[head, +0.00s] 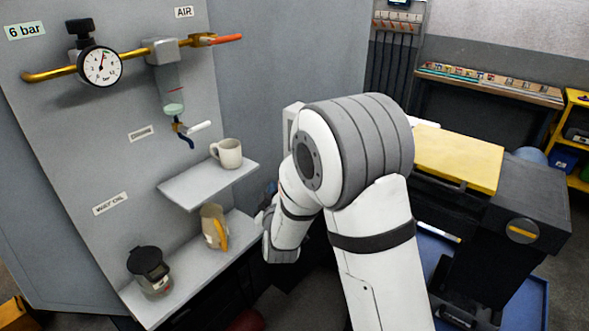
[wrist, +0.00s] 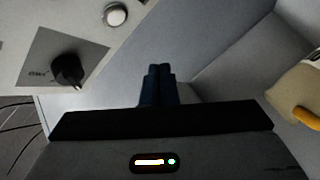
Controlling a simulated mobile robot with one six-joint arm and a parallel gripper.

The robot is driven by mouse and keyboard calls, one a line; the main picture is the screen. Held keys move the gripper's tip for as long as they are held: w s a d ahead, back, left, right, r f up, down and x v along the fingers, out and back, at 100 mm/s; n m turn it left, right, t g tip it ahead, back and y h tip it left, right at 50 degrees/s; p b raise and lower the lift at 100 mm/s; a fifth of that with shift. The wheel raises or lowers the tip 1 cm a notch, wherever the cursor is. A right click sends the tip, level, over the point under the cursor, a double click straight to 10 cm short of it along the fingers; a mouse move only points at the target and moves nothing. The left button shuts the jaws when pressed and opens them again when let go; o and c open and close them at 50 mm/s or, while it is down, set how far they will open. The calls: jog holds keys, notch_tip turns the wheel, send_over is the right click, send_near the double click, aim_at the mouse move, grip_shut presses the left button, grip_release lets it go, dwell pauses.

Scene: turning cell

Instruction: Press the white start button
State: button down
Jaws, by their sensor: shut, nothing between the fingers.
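A round white button (wrist: 115,14) with a pale metal rim sits on a light panel at the top of the wrist view. My gripper (wrist: 159,70) is shut and empty, its dark fingertips together below and right of the button in the picture, apart from it. A black rotary knob (wrist: 67,70) on a grey plate lies left of the fingertips. In the head view my arm covers the middle, and I cannot make out the button or my fingertips there.
A jug with a yellow handle (head: 214,228) and a dark-lidded container (head: 150,271) stand on the lower shelf. A mug (head: 227,153) stands on the upper shelf (head: 190,190). A pressure gauge (head: 101,67) is on the wall. A yellow-topped cabinet (head: 458,160) is at right.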

jog(key=w+d, duration=0.4)
jog(key=w, duration=0.1)
jog(key=shift+w+d, duration=0.15)
jog(key=shift+w, duration=0.1)
jog(key=shift+w+d+f+b, duration=0.1)
jog(key=shift+w+d+b, duration=0.05)
jog(key=shift+b, duration=0.4)
dwell(1.5)
